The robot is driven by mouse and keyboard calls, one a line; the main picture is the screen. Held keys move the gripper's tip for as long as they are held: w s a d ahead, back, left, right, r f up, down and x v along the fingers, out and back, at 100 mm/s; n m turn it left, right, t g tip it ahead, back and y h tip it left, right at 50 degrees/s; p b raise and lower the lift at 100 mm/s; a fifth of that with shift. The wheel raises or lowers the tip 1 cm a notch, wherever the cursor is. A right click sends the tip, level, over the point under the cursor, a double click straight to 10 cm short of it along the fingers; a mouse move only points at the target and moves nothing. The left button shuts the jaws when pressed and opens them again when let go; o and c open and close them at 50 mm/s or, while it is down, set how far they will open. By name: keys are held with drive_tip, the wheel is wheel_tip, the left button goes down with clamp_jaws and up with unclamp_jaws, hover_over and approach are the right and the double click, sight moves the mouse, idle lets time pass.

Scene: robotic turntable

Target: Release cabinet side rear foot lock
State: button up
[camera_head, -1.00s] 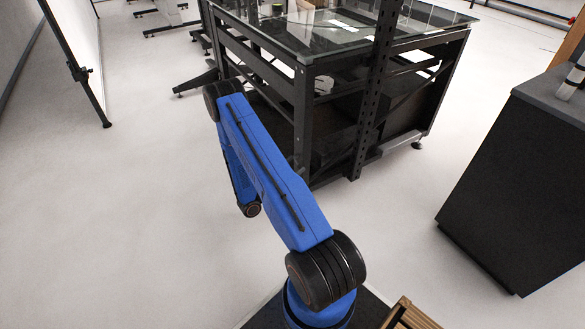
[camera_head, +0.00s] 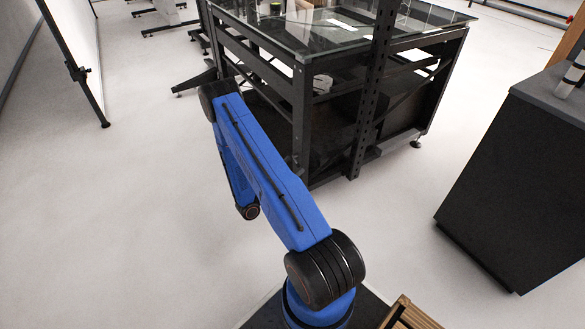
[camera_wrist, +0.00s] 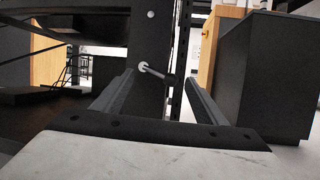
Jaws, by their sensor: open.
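In the wrist view a small lever (camera_wrist: 158,72) with a pale round end sticks out from a dark upright post (camera_wrist: 150,40) and may be the foot lock. My gripper (camera_wrist: 160,78) is open. Its two dark fingers point forward, and the lever shows between their tips, farther ahead. I cannot tell how far apart the fingers and the lever are. Nothing is held. In the head view the black-framed, glass-topped table (camera_head: 303,115) stands beyond my blue arm.
A dark cabinet (camera_head: 510,190) stands at the right in the head view. It may be the dark box (camera_wrist: 265,75) at the right in the wrist view. A black stand (camera_head: 78,72) is at the left. The pale floor at the left is open.

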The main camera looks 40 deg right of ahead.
drive_tip(key=v, duration=1.6)
drive_tip(key=shift+f, duration=0.25)
drive_tip(key=shift+a, duration=0.15)
drive_tip(key=s+a+r+m+g+y, duration=0.15)
drive_tip(key=r+m+y, duration=0.25)
drive_tip(key=r, duration=0.5)
drive_tip(key=s+a+r+m+g+y, duration=0.1)
drive_tip(key=s+r+m+g+y, duration=0.25)
drive_tip(key=r, duration=0.65)
drive_tip(key=s+a+r+m+g+y, duration=0.1)
drive_tip(key=s+r+m+g+y, duration=0.2)
drive_tip(key=r, duration=0.6)
drive_tip(key=s+a+r+m+t+y, duration=0.6)
drive_tip(key=s+a+r+t+y, duration=0.5)
drive_tip(key=s+a+r+t, duration=0.4)
drive_tip(key=shift+a+v, duration=0.35)
drive_tip(key=shift+v, duration=2)
drive_tip(key=shift+c, duration=0.6)
